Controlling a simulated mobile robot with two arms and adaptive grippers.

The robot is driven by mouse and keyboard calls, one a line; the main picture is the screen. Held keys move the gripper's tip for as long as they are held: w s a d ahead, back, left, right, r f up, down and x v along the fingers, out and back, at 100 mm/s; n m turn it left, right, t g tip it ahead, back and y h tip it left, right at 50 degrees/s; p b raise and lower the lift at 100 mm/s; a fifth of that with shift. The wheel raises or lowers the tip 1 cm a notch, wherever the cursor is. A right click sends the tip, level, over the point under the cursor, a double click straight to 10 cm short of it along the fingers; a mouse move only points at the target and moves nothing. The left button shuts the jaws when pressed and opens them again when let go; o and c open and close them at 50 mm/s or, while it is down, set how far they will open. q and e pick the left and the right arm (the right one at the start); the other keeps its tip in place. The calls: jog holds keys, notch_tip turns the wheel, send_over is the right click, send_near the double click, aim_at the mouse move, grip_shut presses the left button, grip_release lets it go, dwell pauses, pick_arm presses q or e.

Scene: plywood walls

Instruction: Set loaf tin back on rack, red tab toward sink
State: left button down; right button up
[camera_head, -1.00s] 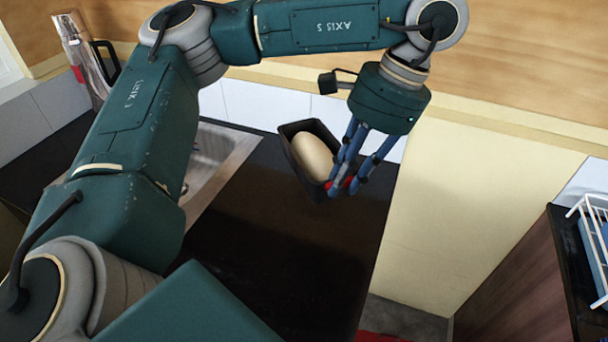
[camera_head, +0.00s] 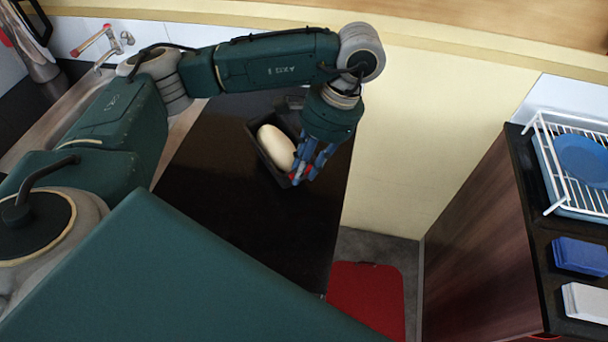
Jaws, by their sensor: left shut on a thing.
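The dark loaf tin (camera_head: 268,164) holds a pale, oval loaf (camera_head: 276,146) and is over the far part of the black counter. I cannot tell whether it touches the counter. My left gripper (camera_head: 301,173) is shut on the tin's right, near end. Bits of the red tab (camera_head: 307,170) show between its blue fingers, which hide the rest. The white wire rack (camera_head: 552,150) stands on the right-hand counter with a blue plate (camera_head: 583,160) in it. The sink (camera_head: 62,118) is at the left, partly behind my left arm. My right gripper is not in view.
A blue block-like item (camera_head: 580,255) and a white one (camera_head: 586,301) lie in front of the rack. A floor gap with a red mat (camera_head: 368,298) separates the black counter (camera_head: 240,225) from the wood-sided right counter (camera_head: 480,245). A tap (camera_head: 100,45) stands by the sink.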

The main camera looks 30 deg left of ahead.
pick_arm(q)
jog(key=shift+f+p, duration=0.35)
jog(key=shift+f, duration=1.35)
jog(key=c, duration=1.5)
grip_release()
jog(key=shift+f, duration=0.1)
